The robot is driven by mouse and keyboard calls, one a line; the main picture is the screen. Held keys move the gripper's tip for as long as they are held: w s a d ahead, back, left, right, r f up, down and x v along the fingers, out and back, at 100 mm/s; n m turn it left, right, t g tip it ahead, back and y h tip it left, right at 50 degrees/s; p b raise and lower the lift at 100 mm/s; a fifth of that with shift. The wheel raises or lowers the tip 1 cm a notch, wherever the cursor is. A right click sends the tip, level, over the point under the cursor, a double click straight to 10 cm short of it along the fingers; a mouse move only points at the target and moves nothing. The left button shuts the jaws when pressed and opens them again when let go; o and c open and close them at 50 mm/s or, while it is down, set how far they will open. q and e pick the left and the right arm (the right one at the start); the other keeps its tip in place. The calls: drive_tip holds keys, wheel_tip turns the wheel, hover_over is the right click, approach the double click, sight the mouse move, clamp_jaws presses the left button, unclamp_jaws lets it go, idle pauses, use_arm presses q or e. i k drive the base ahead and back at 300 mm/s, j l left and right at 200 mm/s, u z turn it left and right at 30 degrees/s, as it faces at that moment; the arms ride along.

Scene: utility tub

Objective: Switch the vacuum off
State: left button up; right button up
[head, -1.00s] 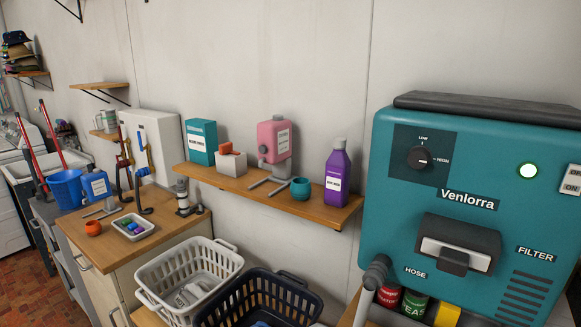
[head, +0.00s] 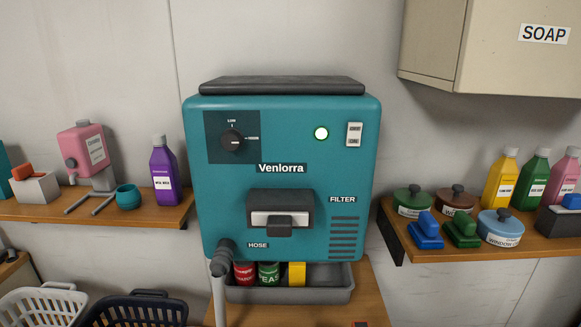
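The vacuum (head: 225,185) is a teal wall unit marked Venlorra, in the middle of the head view. A white rocker switch (head: 354,134) sits at its upper right; its lettering is too small to read. A dark latch (head: 280,224) is at the centre front, and a grey hose (head: 220,285) hangs from the lower left. Neither of my grippers is in view.
A shelf at left (head: 88,207) holds a purple bottle (head: 164,175) and a pink dispenser. A shelf at right (head: 420,255) holds tins, brushes and bottles. A grey tray (head: 330,289) with cans is under the vacuum. A soap cabinet (head: 480,60) hangs upper right. The vacuum's front is unobstructed.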

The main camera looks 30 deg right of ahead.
sight(354, 129)
drive_tip(key=z, duration=1.45)
drive_tip(key=k+l+z, duration=0.2)
drive_tip(key=l, duration=0.25)
drive_tip(key=k+l+z, duration=0.2)
drive_tip(key=l, duration=0.2)
drive_tip(key=l+z, duration=0.2)
drive_tip(key=l, duration=0.25)
